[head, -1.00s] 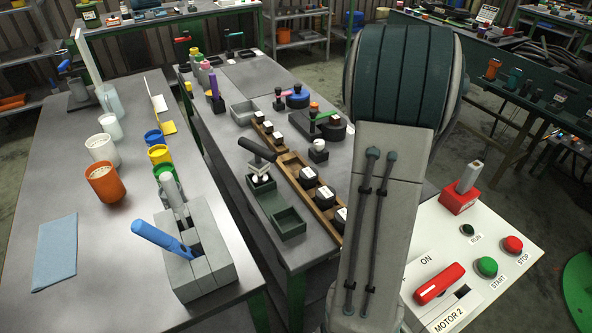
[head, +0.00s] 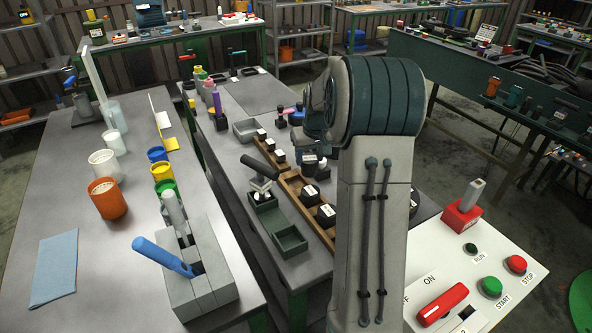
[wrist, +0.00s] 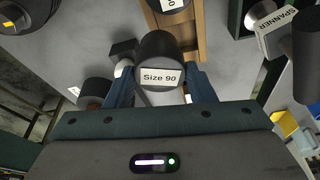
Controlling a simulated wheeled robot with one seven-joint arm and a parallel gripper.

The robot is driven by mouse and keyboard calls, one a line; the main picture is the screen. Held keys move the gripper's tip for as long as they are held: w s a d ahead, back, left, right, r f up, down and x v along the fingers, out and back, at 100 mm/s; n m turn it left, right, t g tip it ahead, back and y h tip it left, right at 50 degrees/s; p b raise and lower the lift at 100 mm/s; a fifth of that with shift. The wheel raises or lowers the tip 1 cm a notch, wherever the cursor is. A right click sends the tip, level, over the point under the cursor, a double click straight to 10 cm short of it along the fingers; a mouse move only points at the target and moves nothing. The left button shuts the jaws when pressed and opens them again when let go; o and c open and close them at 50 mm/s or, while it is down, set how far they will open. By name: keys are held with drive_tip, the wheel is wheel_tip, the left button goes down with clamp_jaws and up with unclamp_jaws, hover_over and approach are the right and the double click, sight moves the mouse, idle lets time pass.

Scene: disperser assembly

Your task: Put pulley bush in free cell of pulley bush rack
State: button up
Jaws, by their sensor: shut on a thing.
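The pulley bush (wrist: 158,52) is a dark cylinder with a white "Size 90" label, seen close up in the wrist view. My gripper (wrist: 160,88) is shut on it, with a blue finger on each side. In the head view my arm hides much of the gripper. The wooden pulley bush rack (head: 318,230) stands on the middle table, with several dark, white-labelled bushes in its cells. Its far-end cell (head: 291,180) looks empty. In the wrist view part of the rack (wrist: 187,38) shows beyond the held bush, with another labelled bush (wrist: 174,4) at the top edge.
A green two-part tray (head: 290,239) lies left of the rack, with a black-handled tool (head: 259,168) at its far part. A grey bin (head: 245,130) stands farther back. A spanner-labelled item (wrist: 277,35) is at upper right in the wrist view. The control panel (head: 480,262) is front right.

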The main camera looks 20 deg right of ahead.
drive_tip(key=shift+w+a+f+p, duration=0.2)
drive_tip(key=shift+w+a+f, duration=0.3)
drive_tip(key=shift+f, duration=0.55)
drive_tip(key=shift+w+a+f+p, duration=0.15)
drive_tip(key=shift+w+a+f, duration=0.4)
drive_tip(key=shift+f, duration=0.55)
drive_tip(key=shift+w+a+f+p, duration=0.2)
drive_tip(key=shift+w+a+f, duration=0.3)
drive_tip(key=shift+f, duration=0.55)
drive_tip(key=shift+f, duration=0.1)
drive_tip(key=shift+f, duration=0.15)
drive_tip(key=o, duration=1.4)
drive_tip(key=shift+o, duration=0.2)
